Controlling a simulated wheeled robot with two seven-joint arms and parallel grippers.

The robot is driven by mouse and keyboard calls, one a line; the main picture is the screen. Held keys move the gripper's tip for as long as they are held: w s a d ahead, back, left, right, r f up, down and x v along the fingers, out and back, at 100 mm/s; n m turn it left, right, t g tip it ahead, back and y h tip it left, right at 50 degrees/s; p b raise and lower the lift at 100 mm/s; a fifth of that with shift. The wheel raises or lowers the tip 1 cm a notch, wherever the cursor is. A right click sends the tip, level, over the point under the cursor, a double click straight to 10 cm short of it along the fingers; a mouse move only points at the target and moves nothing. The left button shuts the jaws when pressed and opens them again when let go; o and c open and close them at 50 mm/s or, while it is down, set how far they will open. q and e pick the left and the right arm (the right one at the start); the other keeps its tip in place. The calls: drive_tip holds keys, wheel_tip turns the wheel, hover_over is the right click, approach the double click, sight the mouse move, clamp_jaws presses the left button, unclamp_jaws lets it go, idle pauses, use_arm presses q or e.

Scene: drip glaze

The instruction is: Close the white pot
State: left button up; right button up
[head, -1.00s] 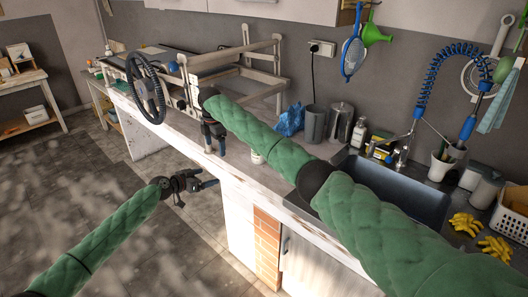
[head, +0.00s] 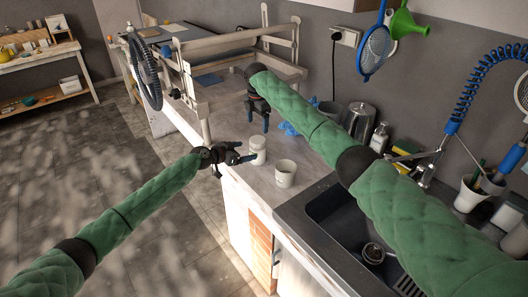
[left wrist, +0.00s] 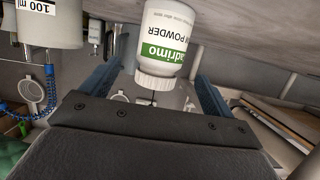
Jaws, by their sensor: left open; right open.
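The white pot (head: 258,144) stands upright on the bench near its front edge. In the left wrist view the white pot (left wrist: 168,35) appears upside down, with a green and white label and a ribbed white lid on its top; whether the lid is tight I cannot tell. My left gripper (head: 241,154) is open and empty, just left of the pot. In the left wrist view its blue fingers (left wrist: 158,80) point toward the pot, one on each side. My right gripper (head: 259,117) is open, pointing down above the bench behind the pot.
A white cup (head: 285,174) stands right of the pot; the left wrist view shows its 100 ml marking (left wrist: 38,8). The sink (head: 325,208) is to the right. A kettle (head: 359,120) stands by the wall.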

sight(258, 148)
use_arm(q)
drive_tip(key=shift+w+d+f, duration=0.1)
use_arm(e)
drive_tip(key=shift+w+d+f, duration=0.1)
use_arm(q)
drive_tip(key=shift+w+d, duration=0.1)
drive_tip(key=shift+x, duration=3.55)
